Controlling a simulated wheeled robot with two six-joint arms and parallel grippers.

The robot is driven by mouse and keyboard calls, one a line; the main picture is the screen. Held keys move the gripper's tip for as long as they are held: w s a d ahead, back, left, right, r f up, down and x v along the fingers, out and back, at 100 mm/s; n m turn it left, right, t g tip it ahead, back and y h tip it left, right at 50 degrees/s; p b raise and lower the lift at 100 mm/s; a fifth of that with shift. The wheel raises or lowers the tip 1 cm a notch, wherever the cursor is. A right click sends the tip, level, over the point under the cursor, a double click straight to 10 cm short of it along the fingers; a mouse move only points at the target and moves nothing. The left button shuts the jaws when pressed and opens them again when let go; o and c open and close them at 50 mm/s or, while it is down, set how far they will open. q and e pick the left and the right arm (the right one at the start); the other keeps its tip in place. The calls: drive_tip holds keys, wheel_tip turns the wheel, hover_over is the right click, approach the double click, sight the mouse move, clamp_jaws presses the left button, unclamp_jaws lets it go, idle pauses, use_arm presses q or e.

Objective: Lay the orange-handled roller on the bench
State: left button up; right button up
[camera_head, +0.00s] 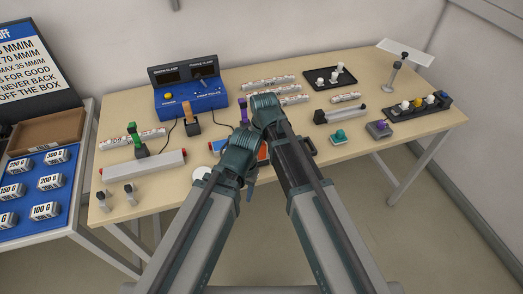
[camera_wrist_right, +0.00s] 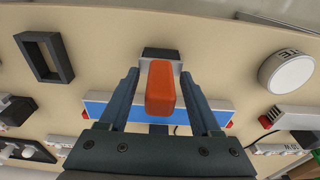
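The orange handle (camera_wrist_right: 160,88) of the roller shows in the right wrist view, its end pointing toward the camera. My right gripper (camera_wrist_right: 159,74) is open, with one finger on each side of the handle and a visible gap on both sides. A grey and black block (camera_wrist_right: 161,53) is just beyond the handle; I cannot tell whether it belongs to the roller. The bench (camera_head: 165,195) is pale wood.
A blue panel with a white border (camera_wrist_right: 100,108) lies below the handle. A round white disc (camera_wrist_right: 290,72) and a black open frame (camera_wrist_right: 45,57) are to either side. A long grey bar (camera_head: 150,165), a blue control box (camera_head: 190,98) and several tubes surround my arms.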

drive_tip(key=r+p, duration=0.8)
drive_tip(key=s+r+p, duration=0.1)
drive_tip(key=r+p, duration=0.3)
drive_tip(key=shift+s+d+r, duration=0.1)
drive_tip(key=shift+d+r, duration=0.05)
drive_tip(key=shift+r, duration=0.05)
drive_tip(key=shift+f, duration=0.1)
drive_tip(key=s+d+f+b, duration=0.2)
drive_tip(key=s, duration=0.5)
drive_tip(key=s+d+f+g+h+b, duration=0.1)
drive_tip(key=s+d+f+b, duration=0.1)
drive_tip(key=s, duration=0.6)
drive_tip(key=shift+d+f+h, duration=0.3)
drive_tip(key=shift+d+f, duration=0.05)
drive_tip(key=shift+d, duration=0.4)
